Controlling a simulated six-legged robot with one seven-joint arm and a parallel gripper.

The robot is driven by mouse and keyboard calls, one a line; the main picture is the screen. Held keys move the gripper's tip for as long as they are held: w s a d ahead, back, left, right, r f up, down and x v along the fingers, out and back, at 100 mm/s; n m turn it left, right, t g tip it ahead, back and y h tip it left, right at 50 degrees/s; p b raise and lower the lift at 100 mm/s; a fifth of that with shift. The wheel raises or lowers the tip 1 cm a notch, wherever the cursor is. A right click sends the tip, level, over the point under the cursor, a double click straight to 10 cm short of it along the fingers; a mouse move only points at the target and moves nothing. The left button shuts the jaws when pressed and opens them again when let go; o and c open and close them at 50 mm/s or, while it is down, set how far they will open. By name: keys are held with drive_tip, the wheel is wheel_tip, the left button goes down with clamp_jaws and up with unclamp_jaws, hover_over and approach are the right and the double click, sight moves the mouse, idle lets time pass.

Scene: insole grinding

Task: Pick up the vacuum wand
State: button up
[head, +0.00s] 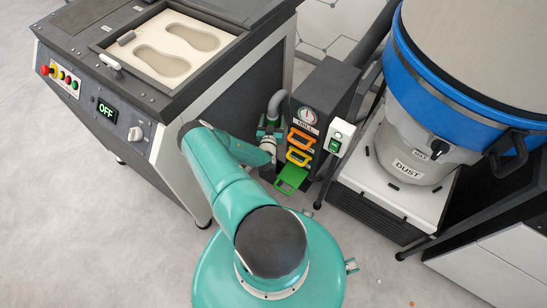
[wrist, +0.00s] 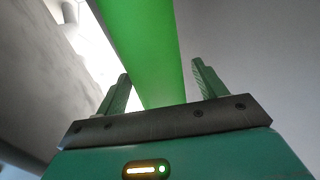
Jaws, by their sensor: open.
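My gripper (wrist: 160,70) is open in the wrist view, its two ribbed fingers standing apart. A bright green bar (wrist: 143,40) runs through the space between the fingers; I cannot tell whether it touches either one. I cannot tell whether this bar is the vacuum wand. In the head view my gripper (head: 268,136) is small and partly hidden by my arm, close to the left side of the dark MILL column. A grey bent hose (head: 277,101) comes down beside that column, just above my gripper. No separate wand shows clearly in the head view.
The MILL column (head: 318,88) carries orange (head: 302,139), yellow (head: 298,156) and green (head: 291,179) handles. A grinding machine (head: 180,90) with two insole shapes stands left, its display reading OFF. A DUST drum (head: 415,150) stands right. Bare floor (head: 100,230) lies front left.

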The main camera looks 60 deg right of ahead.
clamp_jaws()
drive_tip(key=shift+r, duration=0.1)
idle(0.4)
